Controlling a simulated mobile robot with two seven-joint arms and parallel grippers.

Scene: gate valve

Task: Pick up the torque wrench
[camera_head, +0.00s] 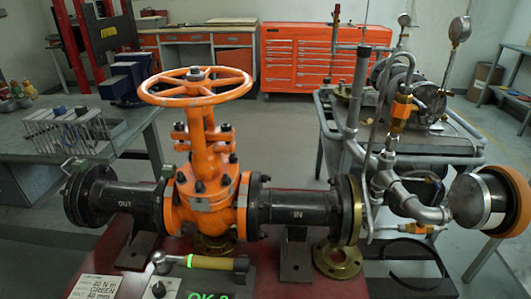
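The torque wrench (208,262) lies nearly level across the front of the red bench top. Its round ratchet head is at the left, and its yellow-green handle with a dark end is at the right. It lies at the back edge of a grey box or panel with a black knob and green lettering; I cannot tell whether it rests on it. Behind it stands the orange gate valve (205,190) with its handwheel (196,86), between black flanged pipes marked OUT and IN. Neither of my grippers shows.
A white label card (95,288) is at the front left. A brass flange (338,260) lies right of the wrench, past a black pipe support (296,258). A grey side table (60,150) stands left, and a pipe-and-gauge rig (400,130) stands right.

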